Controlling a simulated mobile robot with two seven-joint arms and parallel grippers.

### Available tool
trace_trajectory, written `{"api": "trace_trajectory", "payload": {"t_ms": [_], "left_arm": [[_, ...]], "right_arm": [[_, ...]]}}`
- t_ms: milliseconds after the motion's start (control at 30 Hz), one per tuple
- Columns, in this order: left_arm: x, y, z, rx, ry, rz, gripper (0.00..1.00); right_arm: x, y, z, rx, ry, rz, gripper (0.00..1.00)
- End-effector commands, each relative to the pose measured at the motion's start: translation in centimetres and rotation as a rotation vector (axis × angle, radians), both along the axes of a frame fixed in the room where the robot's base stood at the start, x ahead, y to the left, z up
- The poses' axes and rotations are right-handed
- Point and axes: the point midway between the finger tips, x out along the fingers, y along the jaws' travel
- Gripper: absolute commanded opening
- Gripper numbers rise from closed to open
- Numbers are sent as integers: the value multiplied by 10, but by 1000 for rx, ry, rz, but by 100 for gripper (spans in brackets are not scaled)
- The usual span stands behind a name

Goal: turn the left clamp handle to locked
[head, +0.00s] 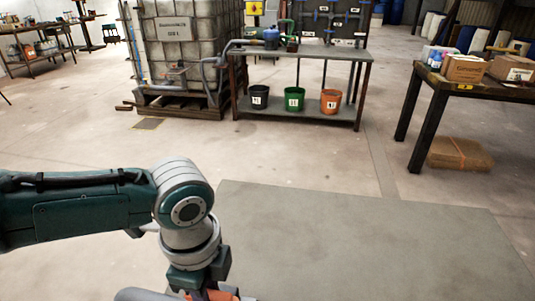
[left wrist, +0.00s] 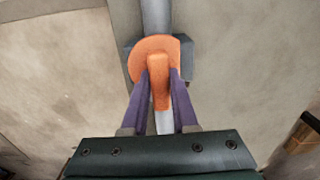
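In the left wrist view an orange clamp handle (left wrist: 159,92) points down from a round orange plate (left wrist: 142,55). The plate sits in front of a grey pipe (left wrist: 156,14) and a dark grey block (left wrist: 132,62). My left gripper (left wrist: 160,80) has its two purple fingers close along both sides of the handle, seemingly touching it. In the head view my left arm comes in from the left, and its gripper (head: 201,280) is at the bottom edge. Orange (head: 220,295) shows beside it there, mostly cut off. My right gripper is in neither view.
A bench (head: 300,52) with pipework stands at the back, with black, green and orange buckets on its lower shelf. A caged tank (head: 180,45) stands left of it. A table (head: 490,88) with boxes is at the right. The middle floor is clear.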

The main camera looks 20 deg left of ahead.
Motion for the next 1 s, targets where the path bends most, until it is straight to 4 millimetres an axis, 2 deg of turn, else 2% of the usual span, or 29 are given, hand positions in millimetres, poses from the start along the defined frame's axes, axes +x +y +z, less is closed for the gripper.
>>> {"api": "trace_trajectory", "payload": {"t_ms": [33, 233, 533, 667, 800, 1000], "left_arm": [[0, 0, 1, -1, 0, 1, 33], [0, 0, 0, 0, -1, -1, 56], [0, 0, 4, 0, -1, -2, 56], [1, 0, 23, -1, -3, -3, 56], [1, 0, 53, -1, -4, -4, 56], [1, 0, 87, -1, -3, -2, 56]], "right_arm": [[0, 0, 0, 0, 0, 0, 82], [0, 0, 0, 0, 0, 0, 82], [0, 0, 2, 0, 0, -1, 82], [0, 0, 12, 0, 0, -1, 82], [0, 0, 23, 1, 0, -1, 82], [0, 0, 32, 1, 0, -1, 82]]}}
